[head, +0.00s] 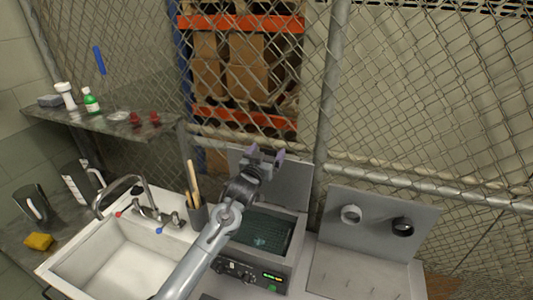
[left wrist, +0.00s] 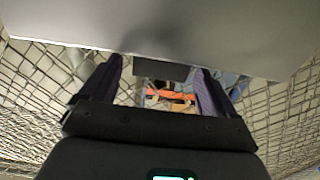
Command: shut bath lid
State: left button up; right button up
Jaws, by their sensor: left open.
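The bath (head: 285,262) is a grey box with a control panel and a green-lit display on its front. Its basin holds dark liquid or a dark basket; I cannot tell which. The grey bath lid (head: 291,184) stands open, raised at the back of the bath. My left gripper (head: 266,156) is at the lid's upper left part, partly covering it, with its purple fingers apart and empty. In the left wrist view, a broad grey panel, seemingly the lid (left wrist: 165,32), spans the top beyond the open fingers (left wrist: 157,85). Contact is unclear. My right gripper is out of view.
A sink (head: 125,262) with a faucet and a holder with wooden sticks (head: 196,212) stand left of the bath. A grey panel with two round holders (head: 376,222) stands to the right. A wire fence (head: 420,100) closes the back. A shelf (head: 100,128) with bottles is at the left.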

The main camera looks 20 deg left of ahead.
pick_arm(q)
jog(key=c, duration=1.5)
jog(key=s+f+t+b, duration=0.1)
jog(key=s+t+b, duration=0.1)
jog(key=s, duration=0.2)
jog(key=s+f+t+b, duration=0.2)
jog(key=s+b, duration=0.1)
jog(key=s, duration=0.1)
jog(key=s+f+t+b, duration=0.1)
jog(key=s+b, duration=0.2)
jog(key=shift+s+a+f+t, duration=0.15)
jog(key=shift+s+a+t, duration=0.25)
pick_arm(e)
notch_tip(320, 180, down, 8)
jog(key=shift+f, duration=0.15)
pick_arm(q)
jog(key=shift+v, duration=0.9)
jog(key=shift+f, duration=0.15)
jog(key=shift+w, duration=0.1)
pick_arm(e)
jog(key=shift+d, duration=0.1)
pick_arm(q)
jog(key=o, duration=1.5)
jog(key=shift+s, duration=0.2)
